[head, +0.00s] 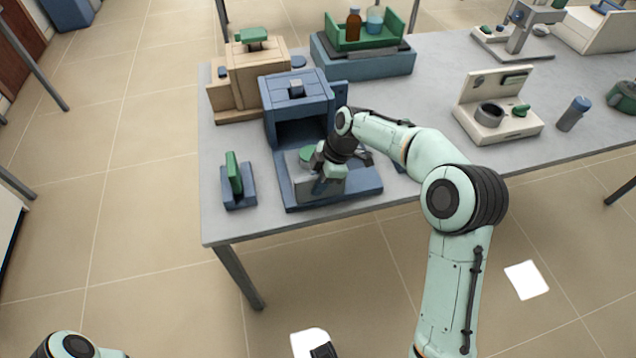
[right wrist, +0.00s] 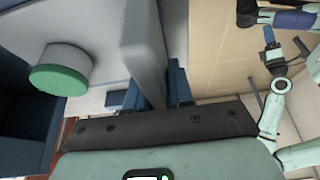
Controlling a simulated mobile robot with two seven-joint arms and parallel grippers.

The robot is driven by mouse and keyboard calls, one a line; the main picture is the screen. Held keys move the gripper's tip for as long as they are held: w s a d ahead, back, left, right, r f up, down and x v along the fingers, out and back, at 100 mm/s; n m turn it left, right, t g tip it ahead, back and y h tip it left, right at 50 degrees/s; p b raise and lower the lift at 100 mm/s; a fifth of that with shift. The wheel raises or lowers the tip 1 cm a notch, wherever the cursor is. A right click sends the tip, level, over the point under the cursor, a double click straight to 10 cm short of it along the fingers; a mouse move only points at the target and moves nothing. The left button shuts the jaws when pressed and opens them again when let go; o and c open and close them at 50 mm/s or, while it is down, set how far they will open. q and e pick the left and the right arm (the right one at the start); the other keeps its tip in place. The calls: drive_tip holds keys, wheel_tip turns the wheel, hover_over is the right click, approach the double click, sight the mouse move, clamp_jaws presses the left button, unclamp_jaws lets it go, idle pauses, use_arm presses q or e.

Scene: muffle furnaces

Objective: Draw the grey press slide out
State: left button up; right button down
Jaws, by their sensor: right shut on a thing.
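The blue press (head: 297,101) stands near the table's front left, with a dark opening above its blue base (head: 330,199). The grey slide (head: 305,187) is in front of the opening, over the base, and carries a green-topped round piece (head: 306,156). My right gripper (head: 322,184) is shut on the slide's front part. In the right wrist view, the slide's upright grey wall (right wrist: 143,50) sits between the two blue fingers (right wrist: 152,90), and the green-topped piece (right wrist: 58,75) is beside it. A small part of my left arm shows at the head view's bottom left; its jaw state is unclear.
A blue stand with a green plate (head: 235,178) is left of the base. A green tray with bottles (head: 364,30) is at the back. A cream device (head: 497,112) stands right.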

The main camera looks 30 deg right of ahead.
drive_tip(key=shift+s, duration=0.15)
drive_tip(key=c, duration=1.4)
unclamp_jaws()
drive_tip(key=o, duration=0.3)
drive_tip(key=shift+s, duration=0.15)
drive_tip(key=shift+d+r, duration=0.1)
drive_tip(key=shift+r, duration=0.15)
drive_tip(key=p+v, duration=0.1)
drive_tip(key=v, duration=1.2)
drive_tip(key=shift+p, duration=0.3)
drive_tip(key=shift+f, duration=0.1)
